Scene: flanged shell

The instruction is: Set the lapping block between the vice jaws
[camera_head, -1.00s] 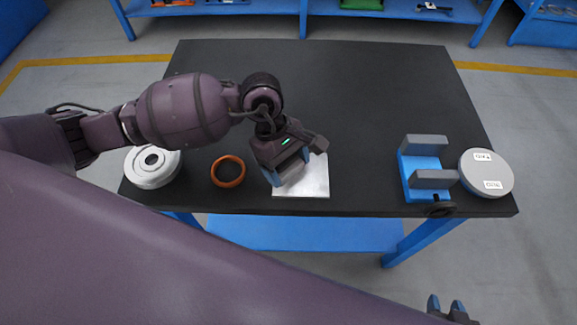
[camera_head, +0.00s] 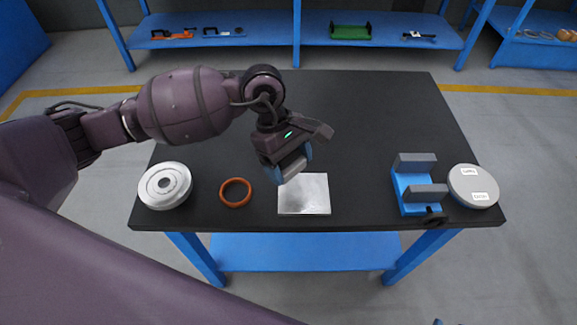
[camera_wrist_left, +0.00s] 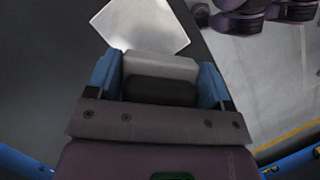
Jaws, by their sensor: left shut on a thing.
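My left gripper (camera_head: 292,164) is shut on the lapping block, a grey block (camera_head: 293,170) held above the table at the far edge of a square silver plate. In the left wrist view the block (camera_wrist_left: 160,68), with a light grey part and a dark part, sits between the blue fingers (camera_wrist_left: 160,85). The vice (camera_head: 402,187) stands at the right of the table, with a blue base and two grey jaws. The gap between the jaws is empty. Only a tiny tip of my right gripper (camera_head: 438,322) shows at the bottom edge.
The silver plate (camera_head: 312,200) lies flat near the front edge. An orange ring (camera_head: 235,203) and a pale flanged round part (camera_head: 165,198) lie left of it. A grey labelled disc (camera_head: 474,197) sits right beside the vice. The black table's (camera_head: 380,110) back is clear.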

